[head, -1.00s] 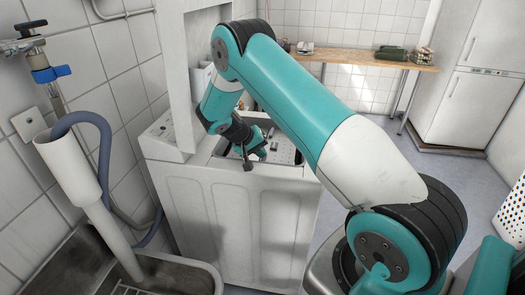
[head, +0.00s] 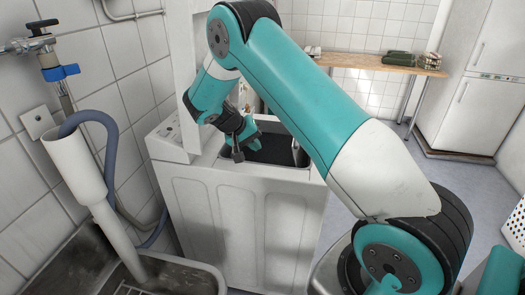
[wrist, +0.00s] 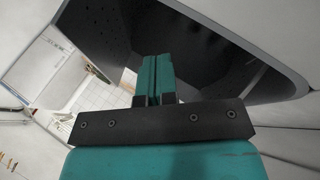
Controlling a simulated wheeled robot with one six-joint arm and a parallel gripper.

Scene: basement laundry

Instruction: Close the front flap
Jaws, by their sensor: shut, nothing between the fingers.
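The white top-loading washing machine (head: 240,222) stands in the middle of the head view, with its top opening (head: 285,150) dark inside. My gripper (head: 254,143) is at the left part of this opening, partly hidden by my own arm. In the wrist view my gripper (wrist: 157,78) is shut, with its two teal fingers together and nothing between them. Beyond the fingers is a dark, perforated drum interior (wrist: 235,70) under the machine's pale rim (wrist: 262,48). I cannot clearly tell the front flap from the drum wall, nor whether the fingers touch it.
A sink (head: 165,277) with a grey hose (head: 107,130) and a white pipe (head: 75,165) is at the left. A wooden table (head: 375,63) and a white fridge (head: 480,85) stand at the back. Open floor lies right of the machine.

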